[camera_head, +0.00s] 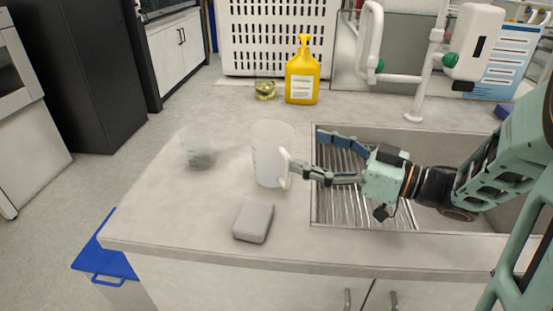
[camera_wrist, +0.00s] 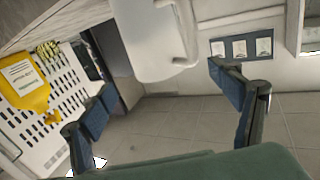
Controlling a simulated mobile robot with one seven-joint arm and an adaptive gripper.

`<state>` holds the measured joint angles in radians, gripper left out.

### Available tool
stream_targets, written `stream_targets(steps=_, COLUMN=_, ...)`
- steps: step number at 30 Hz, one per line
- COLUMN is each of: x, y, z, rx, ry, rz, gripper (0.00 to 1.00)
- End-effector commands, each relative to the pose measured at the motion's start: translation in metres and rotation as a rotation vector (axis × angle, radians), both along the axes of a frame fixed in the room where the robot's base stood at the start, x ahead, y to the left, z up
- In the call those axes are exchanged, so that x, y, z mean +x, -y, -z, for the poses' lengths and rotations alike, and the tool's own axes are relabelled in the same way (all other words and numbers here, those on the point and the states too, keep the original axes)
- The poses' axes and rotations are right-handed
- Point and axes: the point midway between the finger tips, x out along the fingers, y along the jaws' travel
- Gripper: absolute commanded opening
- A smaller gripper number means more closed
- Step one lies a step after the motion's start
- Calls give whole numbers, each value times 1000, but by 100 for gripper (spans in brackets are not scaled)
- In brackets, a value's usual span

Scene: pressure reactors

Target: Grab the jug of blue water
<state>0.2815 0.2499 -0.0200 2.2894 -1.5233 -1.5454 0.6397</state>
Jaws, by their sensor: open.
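A pale translucent jug (camera_head: 270,150) stands upright on the counter, left of the sink, with its white handle (camera_head: 284,170) toward the right. No blue water shows in it. My gripper (camera_head: 307,151) comes from the right over the sink, its fingers spread and pointing at the jug. The lower finger's tip appears close to the handle; I cannot tell whether it touches. In the wrist view the jug (camera_wrist: 150,45) is at the top centre, beyond my open gripper (camera_wrist: 160,100), with nothing between the fingers.
A clear beaker (camera_head: 197,148) stands left of the jug, and a grey sponge-like block (camera_head: 253,222) lies in front. The sink (camera_head: 430,138) lies right, with a white faucet (camera_head: 425,70).

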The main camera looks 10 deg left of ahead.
Motion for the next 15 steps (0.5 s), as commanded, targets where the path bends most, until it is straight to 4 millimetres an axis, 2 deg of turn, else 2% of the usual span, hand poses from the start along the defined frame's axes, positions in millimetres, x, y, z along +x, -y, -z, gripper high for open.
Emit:
stream_targets(steps=3, x=6, y=-18, z=1, rx=-1, ry=2, rz=-2, gripper=83)
stream_targets(steps=10, x=14, y=-35, z=1, rx=-1, ry=1, rz=1, gripper=83)
stream_targets(steps=15, x=22, y=-59, z=1, rx=-1, ry=2, rz=0, gripper=83)
